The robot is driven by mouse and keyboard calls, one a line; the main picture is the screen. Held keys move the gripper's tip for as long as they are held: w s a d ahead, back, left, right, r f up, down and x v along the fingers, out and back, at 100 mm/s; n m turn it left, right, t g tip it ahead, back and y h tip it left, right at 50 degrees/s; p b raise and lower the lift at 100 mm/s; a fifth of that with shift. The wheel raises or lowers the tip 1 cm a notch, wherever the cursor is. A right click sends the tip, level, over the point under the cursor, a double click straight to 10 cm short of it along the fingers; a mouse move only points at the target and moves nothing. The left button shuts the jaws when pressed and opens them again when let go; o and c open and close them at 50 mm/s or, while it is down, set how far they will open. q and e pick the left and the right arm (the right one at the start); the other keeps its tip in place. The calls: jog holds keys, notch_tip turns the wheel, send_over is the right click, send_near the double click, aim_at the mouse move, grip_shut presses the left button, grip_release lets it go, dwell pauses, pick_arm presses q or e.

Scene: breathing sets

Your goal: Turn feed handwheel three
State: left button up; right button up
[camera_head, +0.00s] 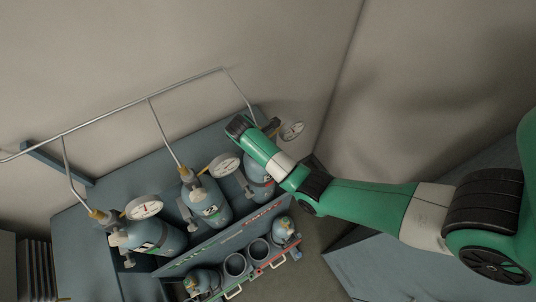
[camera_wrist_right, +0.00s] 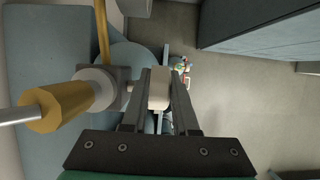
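Three blue-grey cylinders stand in a row in the blue rack in the head view: a left one (camera_head: 152,238), a middle one (camera_head: 208,203) and a right one (camera_head: 258,188). My right arm reaches over the right cylinder and hides its top. In the right wrist view, a cream handwheel (camera_wrist_right: 160,88) sits between the fingers of my right gripper (camera_wrist_right: 161,92), beside a valve body (camera_wrist_right: 120,84) with a brass fitting (camera_wrist_right: 55,105). Both fingers appear to touch the wheel's sides. Any number on it is not visible. My left gripper is not in view.
Round gauges stand by the left (camera_head: 144,207), middle (camera_head: 226,166) and right (camera_head: 291,131) cylinders. A metal pipe rail (camera_head: 110,115) runs behind them. In front is a carrier with empty round holders (camera_head: 235,265) and small cylinders (camera_head: 285,230). Walls close in behind.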

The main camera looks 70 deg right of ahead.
grip_shut()
jog(key=shift+t+y, duration=0.4)
jog(key=shift+y, duration=0.2)
jog(key=shift+o, duration=2.2)
grip_release()
